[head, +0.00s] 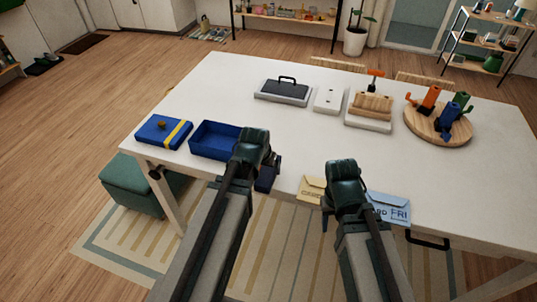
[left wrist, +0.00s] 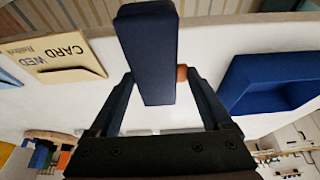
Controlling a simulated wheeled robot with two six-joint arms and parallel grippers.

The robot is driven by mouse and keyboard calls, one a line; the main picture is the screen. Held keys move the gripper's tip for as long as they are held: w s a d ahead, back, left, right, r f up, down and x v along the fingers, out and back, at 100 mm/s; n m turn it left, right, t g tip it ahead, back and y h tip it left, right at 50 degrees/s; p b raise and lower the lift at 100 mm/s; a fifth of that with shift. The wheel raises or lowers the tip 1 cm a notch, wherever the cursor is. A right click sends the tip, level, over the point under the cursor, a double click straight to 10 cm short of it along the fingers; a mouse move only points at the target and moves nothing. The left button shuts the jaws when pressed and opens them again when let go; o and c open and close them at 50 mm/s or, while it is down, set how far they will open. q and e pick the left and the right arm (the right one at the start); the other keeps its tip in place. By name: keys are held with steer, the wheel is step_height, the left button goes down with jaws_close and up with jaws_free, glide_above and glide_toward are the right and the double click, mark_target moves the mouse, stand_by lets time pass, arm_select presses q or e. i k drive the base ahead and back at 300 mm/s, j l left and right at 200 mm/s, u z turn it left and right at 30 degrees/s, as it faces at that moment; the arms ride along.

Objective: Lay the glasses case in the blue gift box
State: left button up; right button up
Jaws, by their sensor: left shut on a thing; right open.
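The dark blue glasses case (head: 265,180) is in my left gripper (head: 272,166), just right of the open blue gift box (head: 207,153) at the table's front edge. In the left wrist view, the case (left wrist: 148,55) sits between the two fingers of my left gripper (left wrist: 155,85), and the blue gift box (left wrist: 262,92) is to the right, apart from the case. The box's lid (head: 158,133), with a yellow ribbon, lies left of the box. My right gripper (head: 345,178) is open by the envelopes; its fingertips are mostly hidden.
A cream envelope (head: 312,189) and a light blue envelope (head: 390,207) lie at the front edge. Behind are a dark-topped tray with a handle (head: 283,91), a white block (head: 328,99), a wooden rack (head: 373,107) and a round wooden board (head: 438,125). The white table's middle is clear.

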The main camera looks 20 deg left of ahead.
mark_target(219, 141)
steer(key=j+u, duration=0.5)
steer(key=i+j+u, duration=0.15)
steer(key=j+u, duration=0.15)
steer(key=u, duration=0.15)
steer(key=i+j+u, duration=0.15)
steer(key=j+u, duration=0.2)
steer(key=u, duration=0.15)
steer(key=i+j+u, duration=0.1)
steer(key=i+j, duration=0.25)
steer(key=i+j+z, duration=0.1)
steer(key=j+z, duration=0.15)
steer(key=z, duration=0.2)
steer(key=i+j+z, duration=0.1)
steer(key=j+z, duration=0.15)
steer(key=z, duration=0.2)
steer(key=j+z, duration=0.6)
steer(key=z, duration=0.25)
steer(key=j+z, duration=0.3)
steer(key=z, duration=0.15)
